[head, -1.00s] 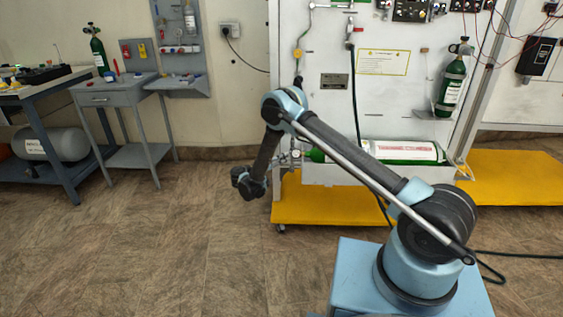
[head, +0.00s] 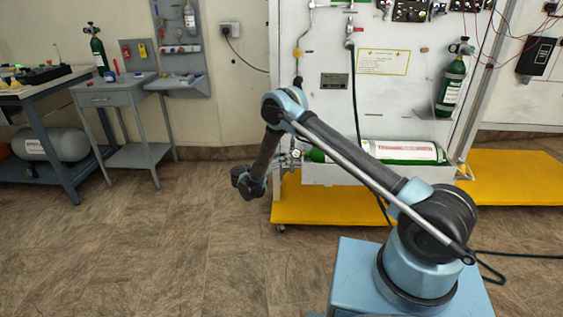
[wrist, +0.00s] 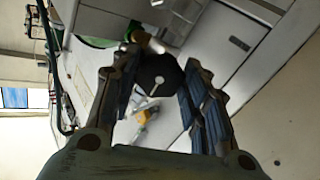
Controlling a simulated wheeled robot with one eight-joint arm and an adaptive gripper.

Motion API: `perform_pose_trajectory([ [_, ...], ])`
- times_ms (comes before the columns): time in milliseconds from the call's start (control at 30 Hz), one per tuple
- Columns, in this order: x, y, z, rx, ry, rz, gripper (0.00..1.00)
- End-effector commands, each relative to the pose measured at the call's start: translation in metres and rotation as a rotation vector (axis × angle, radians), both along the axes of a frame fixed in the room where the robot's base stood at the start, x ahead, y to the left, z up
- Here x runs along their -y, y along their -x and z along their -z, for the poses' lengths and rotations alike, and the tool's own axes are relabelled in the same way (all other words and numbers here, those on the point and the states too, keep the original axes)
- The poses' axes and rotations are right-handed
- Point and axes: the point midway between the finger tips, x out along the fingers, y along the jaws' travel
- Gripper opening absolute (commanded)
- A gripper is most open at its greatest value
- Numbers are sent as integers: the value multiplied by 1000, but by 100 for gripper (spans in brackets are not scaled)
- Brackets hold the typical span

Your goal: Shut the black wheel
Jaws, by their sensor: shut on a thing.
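The black wheel (wrist: 158,72) is a dark round disc with a light slot, in the middle of the wrist view. My gripper (wrist: 155,88) has one finger on each side of it and is shut on its rim. The wheel itself cannot be made out there. A brass and metal fitting (wrist: 148,42) shows just behind the wheel in the wrist view.
The white trainer panel (head: 390,95) stands on a yellow base (head: 330,205). An upright green cylinder (head: 451,85) hangs on its right. A dark hose runs down the panel. A grey side table (head: 115,92) and workbench stand at the left. The floor between is clear.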

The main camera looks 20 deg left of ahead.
Motion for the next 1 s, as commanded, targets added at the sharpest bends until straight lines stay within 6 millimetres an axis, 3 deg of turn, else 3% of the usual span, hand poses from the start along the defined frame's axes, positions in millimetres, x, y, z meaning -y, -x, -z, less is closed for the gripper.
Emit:
perform_pose_trajectory([
  [200, 0, 0, 1, -2, -2, 1, 18],
  [233, 0, 0, 1, -2, -2, 1, 44],
  [300, 0, 0, 1, -2, -1, 0, 60],
  [333, 0, 0, 1, -2, 0, 0, 62],
  [767, -4, 5, 0, -1, 1, -2, 62],
  [1000, -25, 35, 0, -1, 0, -3, 62],
])
